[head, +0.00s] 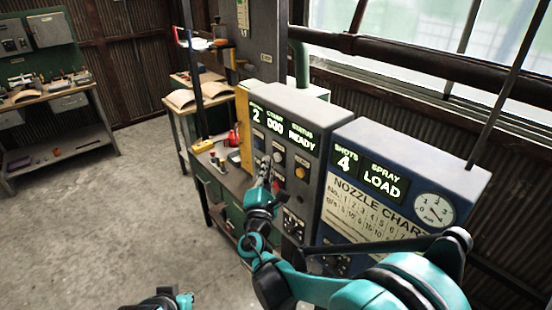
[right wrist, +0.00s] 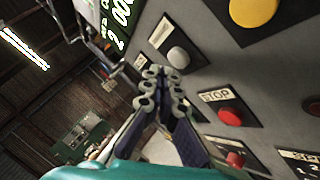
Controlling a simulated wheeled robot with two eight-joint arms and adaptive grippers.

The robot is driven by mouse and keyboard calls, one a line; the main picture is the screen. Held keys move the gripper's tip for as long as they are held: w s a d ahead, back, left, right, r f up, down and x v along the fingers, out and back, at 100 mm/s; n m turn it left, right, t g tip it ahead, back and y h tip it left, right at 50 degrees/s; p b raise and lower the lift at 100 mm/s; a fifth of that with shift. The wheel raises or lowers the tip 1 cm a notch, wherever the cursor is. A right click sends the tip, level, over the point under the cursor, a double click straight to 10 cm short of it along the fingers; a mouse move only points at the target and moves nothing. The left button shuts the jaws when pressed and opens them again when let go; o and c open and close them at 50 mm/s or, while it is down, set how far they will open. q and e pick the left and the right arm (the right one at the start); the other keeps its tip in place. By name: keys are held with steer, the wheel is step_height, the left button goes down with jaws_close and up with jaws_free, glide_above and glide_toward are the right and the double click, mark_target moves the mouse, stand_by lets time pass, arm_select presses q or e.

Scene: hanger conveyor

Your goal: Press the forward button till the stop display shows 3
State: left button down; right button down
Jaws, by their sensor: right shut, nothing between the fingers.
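The grey control panel (head: 312,112) has a green-lit display (head: 257,115) reading 2 at its left end, then 000 and READY. My right gripper (head: 266,165) is in front of the panel's buttons and hides part of them. In the right wrist view its fingers (right wrist: 163,78) are shut and empty. Their tips are just beside a pale round button (right wrist: 178,57); I cannot tell if they touch it. The label above that button is too blurred to read, so I cannot confirm it is the forward button. Only a bit of my left arm shows at the bottom edge.
A yellow button (right wrist: 253,10) and a red STOP button (right wrist: 230,116) are near the pale one. A blue nozzle-chart panel (head: 372,205) showing shots 4 and spray LOAD stands right of the grey panel. A workbench (head: 233,178) lies left; the floor further left is clear.

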steer(key=shift+w+d, duration=0.1)
steer(key=shift+d, duration=0.05)
stand_by(0.7)
steer(key=shift+w+d, duration=0.15)
steer(key=shift+d, duration=0.05)
